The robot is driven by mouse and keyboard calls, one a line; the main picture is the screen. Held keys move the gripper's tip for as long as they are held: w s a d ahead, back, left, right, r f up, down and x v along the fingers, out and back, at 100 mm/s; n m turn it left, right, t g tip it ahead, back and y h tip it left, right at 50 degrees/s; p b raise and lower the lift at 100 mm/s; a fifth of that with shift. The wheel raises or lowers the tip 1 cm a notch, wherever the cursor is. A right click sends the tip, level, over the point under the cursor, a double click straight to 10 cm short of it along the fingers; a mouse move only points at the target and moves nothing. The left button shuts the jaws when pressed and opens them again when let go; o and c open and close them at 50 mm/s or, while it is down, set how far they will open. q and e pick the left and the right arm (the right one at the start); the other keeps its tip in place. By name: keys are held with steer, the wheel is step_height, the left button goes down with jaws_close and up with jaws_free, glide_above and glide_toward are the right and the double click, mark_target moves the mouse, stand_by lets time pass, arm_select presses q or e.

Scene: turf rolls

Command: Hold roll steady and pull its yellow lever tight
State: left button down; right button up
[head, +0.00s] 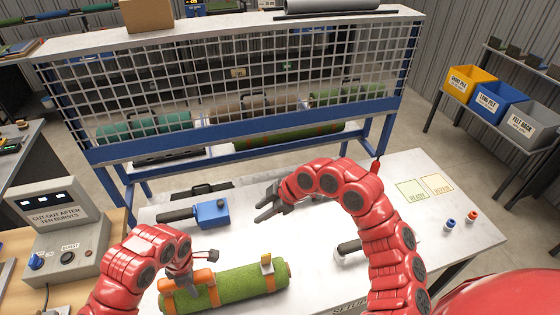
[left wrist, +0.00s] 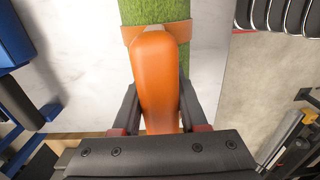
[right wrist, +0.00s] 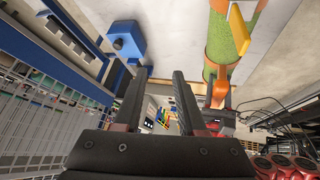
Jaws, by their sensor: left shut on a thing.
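The green turf roll (head: 235,286) lies on the white table at the front, with orange bands near its ends. Its orange handle (left wrist: 157,75) is between the fingers of my left gripper (left wrist: 157,108), which is shut on it at the roll's left part. The yellow lever (head: 267,263) stands up near the roll's right end; it also shows in the right wrist view (right wrist: 239,30). My right gripper (head: 262,206) is open and empty above the table, behind the roll and apart from the lever. Its two fingers show spread in the right wrist view (right wrist: 158,100).
A blue device (head: 212,211) with a dark handle lies behind the roll. A grey-and-black tool (head: 347,249) is to its right. A control box (head: 65,235) stands at left. A mesh rack (head: 240,70) stands behind the table. READY and REPAIR cards lie at the right.

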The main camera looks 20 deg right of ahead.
steer(key=w+d+m+t, duration=0.2)
steer(key=w+m+t, duration=0.3)
steer(key=w, duration=0.4)
steer(key=w+d+r+m+t+h, duration=0.2)
steer(key=w+d+r+m+t, duration=0.1)
steer(key=d+t, duration=0.4)
steer(key=shift+w+r+m+t, duration=0.4)
steer(key=shift+r+m+t, duration=0.3)
steer(key=shift+m, duration=0.1)
